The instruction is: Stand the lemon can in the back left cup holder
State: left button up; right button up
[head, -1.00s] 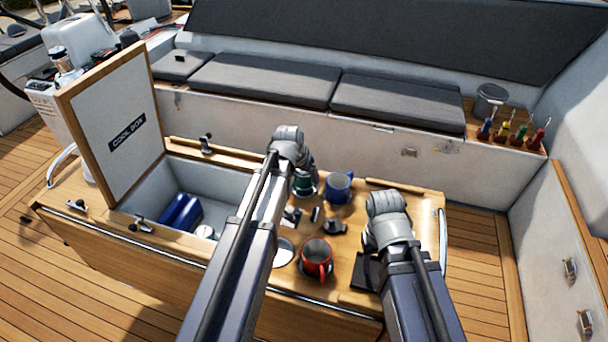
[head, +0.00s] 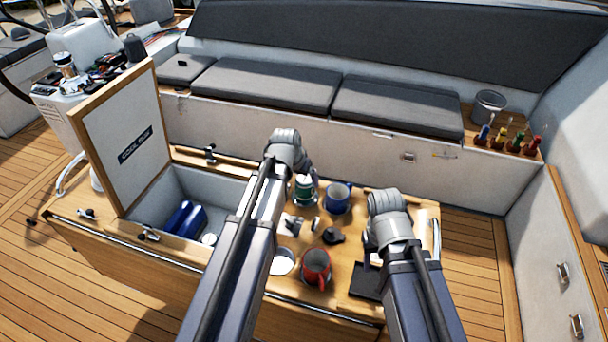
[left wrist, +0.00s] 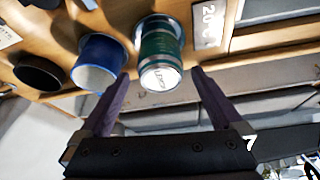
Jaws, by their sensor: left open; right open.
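A green can (head: 304,189) with a pale top, which I take to be the lemon can, stands upright at the back left cup holder place, beside a blue mug (head: 337,198). In the left wrist view the can (left wrist: 160,50) shows its light end with small, hard-to-read print. My left gripper (left wrist: 160,76) is open, its fingers apart on either side of the can's end, with gaps visible. My right gripper (head: 371,246) is open and empty over the right part of the table. Its fingers are mostly hidden by the arm.
A red mug (head: 316,266) and an empty round holder (head: 284,261) are at the front. The open cool box (head: 224,190) at left holds a blue object (head: 185,219); its lid (head: 122,140) stands up. Bottles or tools stand by the bench at right.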

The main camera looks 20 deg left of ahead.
pick_arm(q)
jog(key=p+v, duration=0.5)
jog(key=v, duration=0.2)
jog(key=s+d+g, duration=0.1)
jog(key=s+d, duration=0.3)
jog(key=s, duration=0.2)
jog(key=s+d+f+m+g+y, duration=0.1)
jog(key=s+d+g, duration=0.1)
jog(key=s+d, duration=0.3)
jog(key=s+d+g+y, duration=0.1)
jog(key=s+d+g, duration=0.1)
jog(key=s+d, duration=0.3)
jog(key=shift+s+d+f, duration=0.1)
jog(key=shift+s+f, duration=0.1)
jog(key=shift+s, duration=0.7)
jog(key=shift+s+f, duration=0.15)
jog(key=shift+s, duration=0.75)
pick_arm(e)
notch_tip(320, 180, up, 6)
jog(key=shift+r, duration=0.15)
